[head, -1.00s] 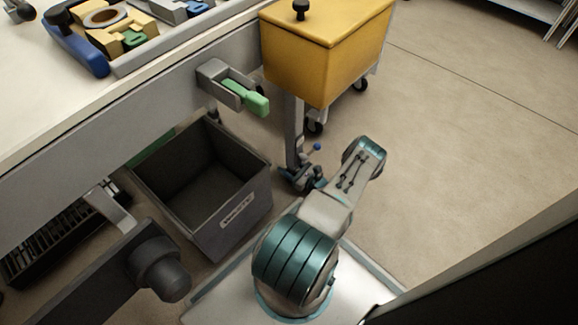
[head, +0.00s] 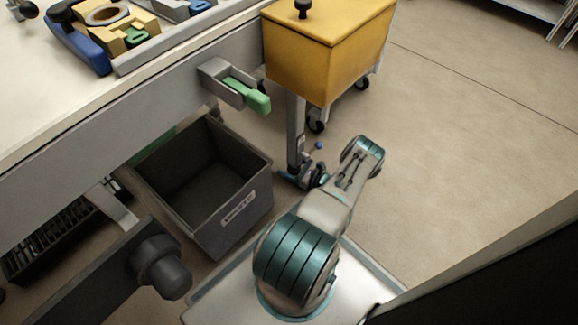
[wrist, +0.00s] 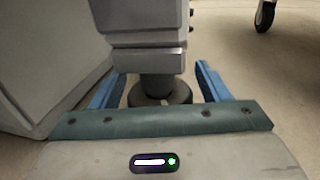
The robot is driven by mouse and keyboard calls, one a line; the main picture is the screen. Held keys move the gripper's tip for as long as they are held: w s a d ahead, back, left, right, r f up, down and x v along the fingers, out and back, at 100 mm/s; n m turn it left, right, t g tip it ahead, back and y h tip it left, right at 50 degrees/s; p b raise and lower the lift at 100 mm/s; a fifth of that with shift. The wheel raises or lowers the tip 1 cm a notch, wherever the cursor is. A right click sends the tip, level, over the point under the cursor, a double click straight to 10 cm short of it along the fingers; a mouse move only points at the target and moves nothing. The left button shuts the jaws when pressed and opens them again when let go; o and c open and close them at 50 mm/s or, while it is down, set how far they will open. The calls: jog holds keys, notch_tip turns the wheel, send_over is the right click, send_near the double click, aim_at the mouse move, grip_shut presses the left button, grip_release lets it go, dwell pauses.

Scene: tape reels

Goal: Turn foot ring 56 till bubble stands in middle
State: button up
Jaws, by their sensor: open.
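The table leg (head: 296,130) runs down from the bench's near right corner, and its lower part fills the top middle of the wrist view (wrist: 145,25). Below it are a narrower dark stem (wrist: 161,62) and a round dark foot (wrist: 160,97) near the floor. I cannot read a number on it. My gripper (wrist: 158,82) is open, with one blue finger on each side of the foot and stem and visible gaps between. In the head view my gripper (head: 305,174) is low at the leg's base. I cannot make out a bubble in either view.
A grey open bin (head: 238,215) stands just left of the leg. A yellow wheeled cart (head: 325,60) stands behind it. Floor to the right is clear.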

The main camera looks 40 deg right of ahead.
jog(key=p+v, duration=0.2)
jog(key=v, duration=1.1)
jog(key=shift+s+d, duration=0.1)
jog(key=shift+s, duration=0.25)
